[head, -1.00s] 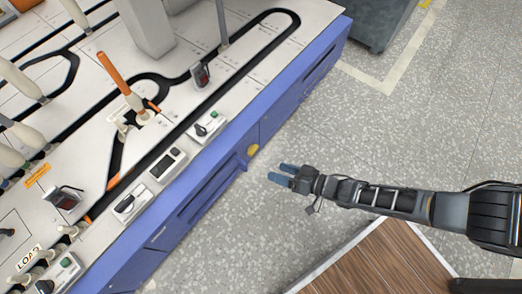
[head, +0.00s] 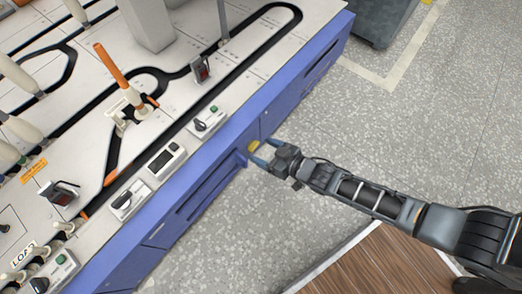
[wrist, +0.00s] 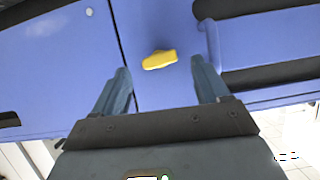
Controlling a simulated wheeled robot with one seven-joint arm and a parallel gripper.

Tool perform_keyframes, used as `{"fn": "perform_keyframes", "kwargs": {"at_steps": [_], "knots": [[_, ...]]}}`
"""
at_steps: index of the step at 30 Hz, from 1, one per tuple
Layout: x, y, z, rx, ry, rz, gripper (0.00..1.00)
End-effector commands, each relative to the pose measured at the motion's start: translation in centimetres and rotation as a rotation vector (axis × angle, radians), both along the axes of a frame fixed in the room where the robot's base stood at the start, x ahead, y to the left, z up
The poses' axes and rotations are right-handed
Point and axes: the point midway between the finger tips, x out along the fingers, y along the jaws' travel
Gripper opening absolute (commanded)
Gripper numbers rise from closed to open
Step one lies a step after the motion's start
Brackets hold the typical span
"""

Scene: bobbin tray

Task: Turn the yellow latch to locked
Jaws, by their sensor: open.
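The yellow latch (head: 254,146) is on the blue front panel of the machine. In the wrist view the yellow latch (wrist: 160,59) lies nearly level across the picture, slightly tilted, a little beyond the fingertips and between their lines. My gripper (head: 262,152) is close in front of the latch, with its blue fingers pointing at the panel. In the wrist view my gripper (wrist: 160,68) is open, one finger on each side of the latch, with nothing held. I cannot tell whether either finger touches the panel.
A blue handle (wrist: 211,45) stands out from the panel just right of the latch in the wrist view. A seam runs left of the latch. The machine top (head: 250,60) carries switch boxes and bobbins. A wooden surface (head: 385,265) is below my arm; grey floor is open to the right.

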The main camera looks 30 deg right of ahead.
Motion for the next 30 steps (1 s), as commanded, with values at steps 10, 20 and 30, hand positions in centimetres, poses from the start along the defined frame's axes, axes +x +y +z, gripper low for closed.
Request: {"fn": "perform_keyframes", "kwargs": {"at_steps": [10, 20, 30], "knots": [[1.7, 0.6, -0.8, 0.001, 0.000, 0.000, 0.75], [1.7, 0.5, -0.7, 0.001, 0.000, -0.001, 0.65], [1.7, 0.5, -0.7, 0.001, 0.000, 0.000, 0.32]]}}
